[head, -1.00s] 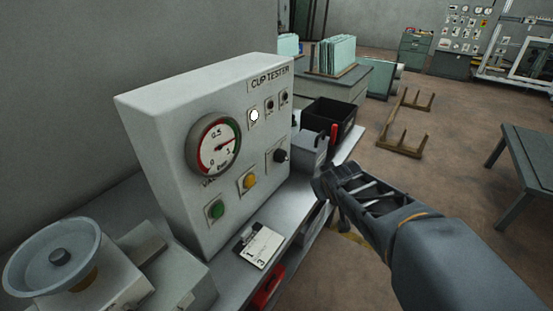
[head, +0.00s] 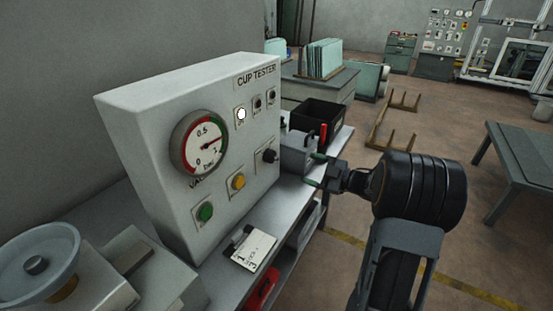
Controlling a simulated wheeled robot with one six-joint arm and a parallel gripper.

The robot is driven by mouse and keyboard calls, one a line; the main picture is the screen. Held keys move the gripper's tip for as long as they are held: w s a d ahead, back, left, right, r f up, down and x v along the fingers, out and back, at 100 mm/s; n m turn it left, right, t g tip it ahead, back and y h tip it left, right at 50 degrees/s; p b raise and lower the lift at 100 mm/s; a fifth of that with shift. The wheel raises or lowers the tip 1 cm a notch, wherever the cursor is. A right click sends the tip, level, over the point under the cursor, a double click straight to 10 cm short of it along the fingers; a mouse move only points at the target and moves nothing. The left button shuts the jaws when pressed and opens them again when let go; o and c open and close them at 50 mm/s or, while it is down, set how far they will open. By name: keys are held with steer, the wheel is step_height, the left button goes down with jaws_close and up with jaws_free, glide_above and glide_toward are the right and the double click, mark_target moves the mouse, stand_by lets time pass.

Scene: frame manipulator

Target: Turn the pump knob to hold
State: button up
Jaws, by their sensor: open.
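The cup tester (head: 150,112) is a pale box on the bench with a vacuum gauge (head: 203,146). Its black pump knob (head: 269,156) sits on a small plate at the lower right of the front face. The knob's setting and label are too small to read. My gripper (head: 315,169) is open and points left toward the panel. It is to the right of the knob and apart from it, with nothing between its fingers.
Green (head: 205,211) and yellow (head: 238,181) buttons sit left of the knob. A grey box (head: 298,152) and a black bin (head: 322,115) stand on the bench just behind my gripper.

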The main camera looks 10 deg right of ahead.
mark_target(277, 158)
steer(key=p+x, duration=0.1)
steer(key=x, duration=1.1)
steer(key=shift+w+a+p, duration=0.15)
steer(key=shift+a+p, duration=0.15)
steer(key=c, duration=0.9)
